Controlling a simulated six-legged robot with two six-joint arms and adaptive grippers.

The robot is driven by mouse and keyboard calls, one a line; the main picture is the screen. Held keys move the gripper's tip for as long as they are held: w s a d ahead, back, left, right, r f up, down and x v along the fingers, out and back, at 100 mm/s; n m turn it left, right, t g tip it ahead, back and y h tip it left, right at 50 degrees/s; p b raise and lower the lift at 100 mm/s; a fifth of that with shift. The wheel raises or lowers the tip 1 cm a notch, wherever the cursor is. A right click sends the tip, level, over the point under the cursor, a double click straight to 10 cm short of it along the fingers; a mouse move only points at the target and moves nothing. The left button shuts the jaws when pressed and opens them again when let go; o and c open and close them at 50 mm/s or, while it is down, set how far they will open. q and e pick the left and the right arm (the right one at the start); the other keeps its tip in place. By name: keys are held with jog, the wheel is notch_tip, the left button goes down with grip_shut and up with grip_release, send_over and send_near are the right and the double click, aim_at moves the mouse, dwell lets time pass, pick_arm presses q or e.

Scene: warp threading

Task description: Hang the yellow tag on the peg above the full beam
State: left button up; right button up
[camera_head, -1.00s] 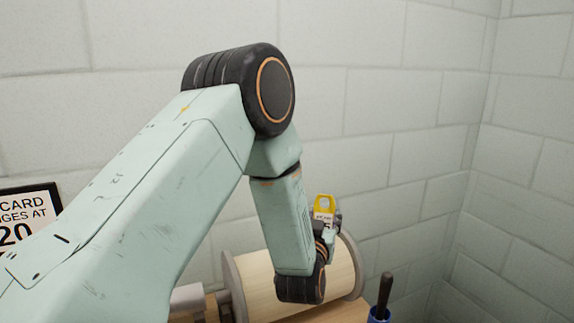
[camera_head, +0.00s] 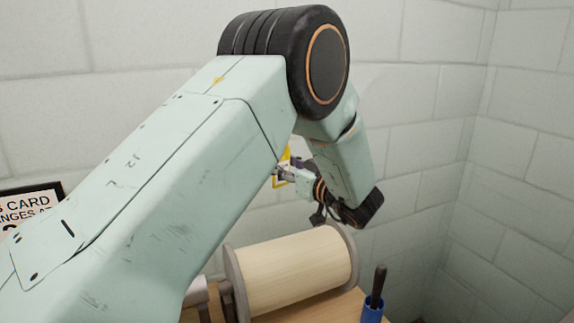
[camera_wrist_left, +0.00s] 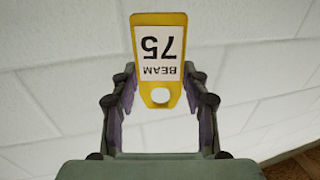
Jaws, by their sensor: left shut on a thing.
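The yellow tag (camera_wrist_left: 159,95) is held between the fingers of my left gripper (camera_wrist_left: 159,88) in the left wrist view. Its white label reads "BEAM 75" upside down, and its round hole faces the palm. In the head view the tag (camera_head: 284,165) and the left gripper (camera_head: 282,175) show only in part behind my left arm. They are above and behind a beam (camera_head: 292,272) wound full with pale thread, close to the wall. I see no peg; my arm hides part of the wall. My right gripper is not in view.
A blue cup (camera_head: 372,312) with a black-handled tool (camera_head: 378,287) stands right of the beam on the wooden table (camera_head: 345,304). A framed sign (camera_head: 30,210) is at the left. The block wall (camera_head: 420,130) closes the back and right.

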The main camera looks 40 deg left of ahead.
pick_arm(q)
jog(key=shift+w+a+f, duration=0.15)
jog(key=shift+a+f, duration=0.05)
jog(key=shift+a, duration=0.4)
jog(key=shift+w+a+b, duration=0.1)
jog(key=shift+w+b, duration=0.35)
jog(key=shift+b+x, duration=0.35)
jog(key=shift+x, duration=0.85)
jog(key=shift+w+a+f+b, duration=0.1)
jog(key=shift+w+a+b, duration=0.2)
jog(key=shift+w, duration=0.1)
jog(key=a, duration=0.1)
jog(key=w+a, duration=0.1)
jog(key=w+a+f+b, duration=0.1)
jog(key=a, duration=0.1)
jog(key=shift+a+f, duration=0.1)
